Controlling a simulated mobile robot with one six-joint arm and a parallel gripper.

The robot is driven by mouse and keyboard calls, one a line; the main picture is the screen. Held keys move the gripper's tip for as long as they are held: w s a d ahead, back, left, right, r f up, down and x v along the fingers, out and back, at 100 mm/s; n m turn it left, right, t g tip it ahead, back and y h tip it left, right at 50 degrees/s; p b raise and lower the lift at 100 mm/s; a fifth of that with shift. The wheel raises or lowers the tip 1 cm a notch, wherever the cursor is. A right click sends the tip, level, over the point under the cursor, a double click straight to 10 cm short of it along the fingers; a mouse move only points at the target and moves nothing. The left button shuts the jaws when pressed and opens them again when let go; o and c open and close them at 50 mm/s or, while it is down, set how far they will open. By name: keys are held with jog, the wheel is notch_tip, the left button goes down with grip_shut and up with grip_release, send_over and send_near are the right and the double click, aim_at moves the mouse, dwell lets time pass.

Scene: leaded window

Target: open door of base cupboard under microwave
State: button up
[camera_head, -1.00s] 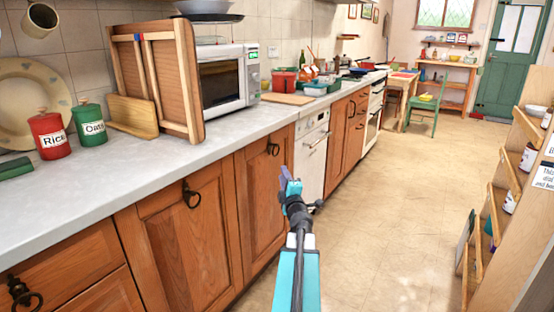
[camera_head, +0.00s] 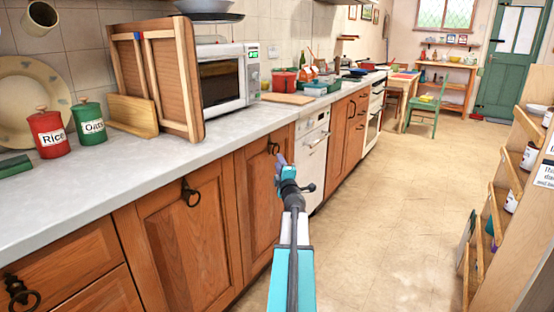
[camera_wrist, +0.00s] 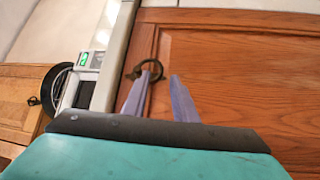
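The microwave (camera_head: 224,78) stands on the counter. Below it is a brown wooden cupboard door (camera_head: 258,205), shut, with a dark ring handle (camera_head: 273,148) near its top. The same door (camera_wrist: 240,75) fills the right of the wrist view, with the ring handle (camera_wrist: 146,68) at its left edge. My gripper (camera_head: 280,160) is in front of the door, close to the handle. In the wrist view its two purple fingers (camera_wrist: 162,85) are apart, with the left fingertip overlapping the ring. I cannot tell whether it touches the ring.
A second cupboard door (camera_head: 185,235) with its own ring handle is to the left. A white appliance (camera_head: 312,160) adjoins on the right.

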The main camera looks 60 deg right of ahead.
jog(key=shift+b+x, duration=0.3)
jog(key=shift+x, duration=2.25)
grip_shut()
